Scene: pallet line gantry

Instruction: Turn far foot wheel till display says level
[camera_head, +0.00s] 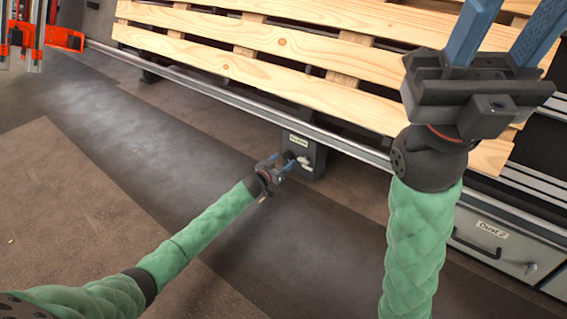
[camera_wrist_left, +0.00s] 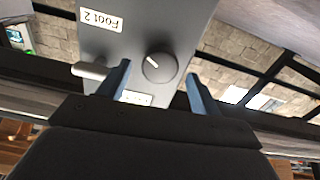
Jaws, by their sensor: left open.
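A grey foot box (camera_head: 313,160) stands under the rail below the pallet. In the left wrist view it fills the upper middle (camera_wrist_left: 150,25), with an upside-down label "Foot 2" (camera_wrist_left: 101,20). A round grey knob (camera_wrist_left: 158,68) with a white mark is on its face. A pale lever or handle (camera_wrist_left: 88,71) sticks out at its left. A small pale display (camera_wrist_left: 136,98) is partly hidden by my gripper, its text unreadable. My left gripper (camera_head: 281,164) is open at the box, its fingers on either side of the knob, apparently not gripping. My right gripper (camera_head: 512,35) is open and empty, raised at right.
A wooden slatted pallet (camera_head: 270,43) lies above a long metal rail (camera_head: 230,94). A grey drawer (camera_head: 495,240) with a handle is at lower right. Orange-red equipment (camera_head: 62,38) stands at upper left. The floor (camera_head: 110,120) left of the box is clear.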

